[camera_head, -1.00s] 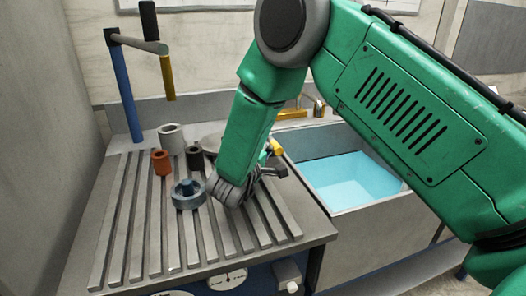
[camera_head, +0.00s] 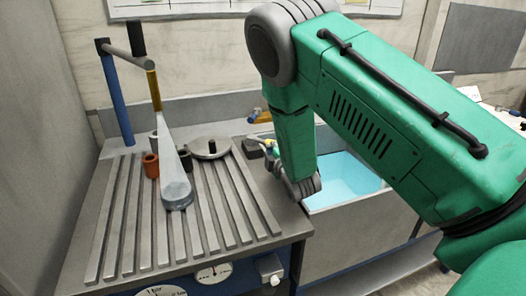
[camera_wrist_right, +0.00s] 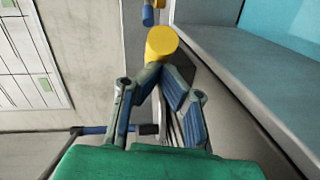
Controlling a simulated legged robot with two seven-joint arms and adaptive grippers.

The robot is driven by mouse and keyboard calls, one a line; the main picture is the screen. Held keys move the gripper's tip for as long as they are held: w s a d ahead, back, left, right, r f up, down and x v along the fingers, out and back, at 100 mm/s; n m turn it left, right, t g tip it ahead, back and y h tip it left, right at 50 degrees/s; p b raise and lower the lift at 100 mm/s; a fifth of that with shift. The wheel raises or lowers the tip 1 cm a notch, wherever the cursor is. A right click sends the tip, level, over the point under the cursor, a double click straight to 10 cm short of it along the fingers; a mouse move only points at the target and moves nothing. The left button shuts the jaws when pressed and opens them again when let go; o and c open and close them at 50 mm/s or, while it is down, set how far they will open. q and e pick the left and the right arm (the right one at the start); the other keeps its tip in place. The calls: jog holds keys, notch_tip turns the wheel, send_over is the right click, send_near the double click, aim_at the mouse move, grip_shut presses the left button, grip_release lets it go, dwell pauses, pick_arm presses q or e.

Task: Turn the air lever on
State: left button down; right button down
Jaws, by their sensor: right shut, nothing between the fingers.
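The air lever appears to be the yellow-ended handle (camera_head: 259,116) with a blue part, at the back right edge of the bench. In the right wrist view its round yellow end (camera_wrist_right: 161,41) is just beyond my fingertips; I cannot tell whether they touch. My right gripper (camera_head: 268,146) is shut and empty at the bench's right side. In the wrist view its fingers (camera_wrist_right: 160,68) meet at the tips. A pale, see-through jet (camera_head: 170,140) runs from the yellow nozzle (camera_head: 154,90) down to the round blue-grey part (camera_head: 177,194). My left gripper is not in view.
The slatted bench (camera_head: 108,235) holds an orange cup (camera_head: 151,165), a dark cup (camera_head: 185,160) and a round metal plate (camera_head: 209,149). A blue post (camera_head: 118,100) carries the nozzle arm. A basin with blue water (camera_head: 345,180) is right of the bench. Gauges (camera_head: 213,273) are below the front edge.

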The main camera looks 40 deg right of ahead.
jog(key=shift+d+n+t+y, duration=0.3)
jog(key=shift+d+n+y, duration=0.6)
jog(key=shift+y, duration=0.3)
jog(key=shift+w+d+n+y, duration=0.1)
jog(key=shift+d+n+y, duration=0.25)
jog(key=shift+y, duration=0.25)
jog(key=shift+w+d+n+y, duration=0.1)
jog(key=shift+d+n+y, duration=0.1)
jog(key=shift+n+y, duration=0.35)
jog(key=shift+w+d+b, duration=0.4)
jog(key=shift+d+b, duration=0.05)
jog(key=shift+d, duration=0.35)
jog(key=shift+w+d+r, duration=0.1)
